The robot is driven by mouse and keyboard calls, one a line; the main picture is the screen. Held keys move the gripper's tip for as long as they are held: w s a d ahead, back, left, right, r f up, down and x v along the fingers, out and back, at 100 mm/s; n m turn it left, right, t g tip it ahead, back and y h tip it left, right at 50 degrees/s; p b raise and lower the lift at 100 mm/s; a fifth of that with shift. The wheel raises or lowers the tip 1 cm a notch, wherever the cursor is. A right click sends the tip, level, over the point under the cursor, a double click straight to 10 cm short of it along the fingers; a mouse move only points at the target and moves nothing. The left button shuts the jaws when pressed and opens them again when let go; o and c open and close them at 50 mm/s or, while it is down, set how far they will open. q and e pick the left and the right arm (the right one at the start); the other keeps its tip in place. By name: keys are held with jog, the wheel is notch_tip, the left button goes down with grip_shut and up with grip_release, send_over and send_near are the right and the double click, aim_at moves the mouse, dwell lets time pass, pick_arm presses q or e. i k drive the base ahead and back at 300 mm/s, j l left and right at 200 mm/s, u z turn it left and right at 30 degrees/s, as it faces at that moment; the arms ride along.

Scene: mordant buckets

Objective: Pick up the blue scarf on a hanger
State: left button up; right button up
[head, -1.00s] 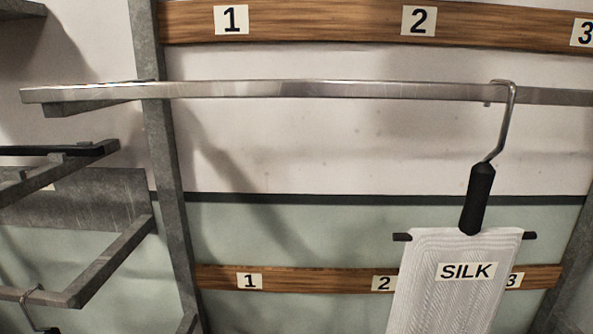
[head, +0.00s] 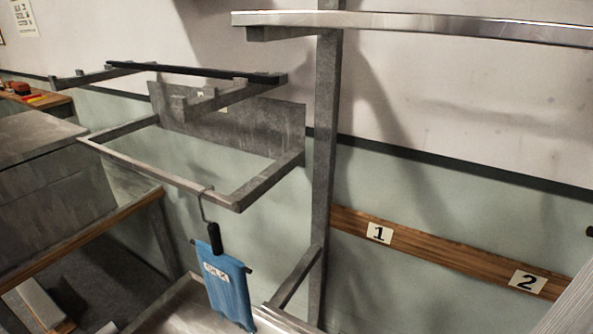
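The blue scarf (head: 229,290) hangs from a hanger with a black grip (head: 214,238) and a metal hook. The hook sits over the front bar of a grey metal frame (head: 165,176) left of centre in the head view. A white label is on the scarf's upper part; its lettering is too small to read surely. The scarf hangs slightly tilted, above a grey tray-like surface. Neither of my grippers is in view.
A grey post (head: 325,150) stands right of the scarf, with a metal rail (head: 430,27) at upper right. A wooden strip (head: 450,255) carries labels 1 and 2. A wood-edged table (head: 80,238) stands at left.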

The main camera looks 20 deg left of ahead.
aim_at(224, 275)
jog(key=u, duration=1.35)
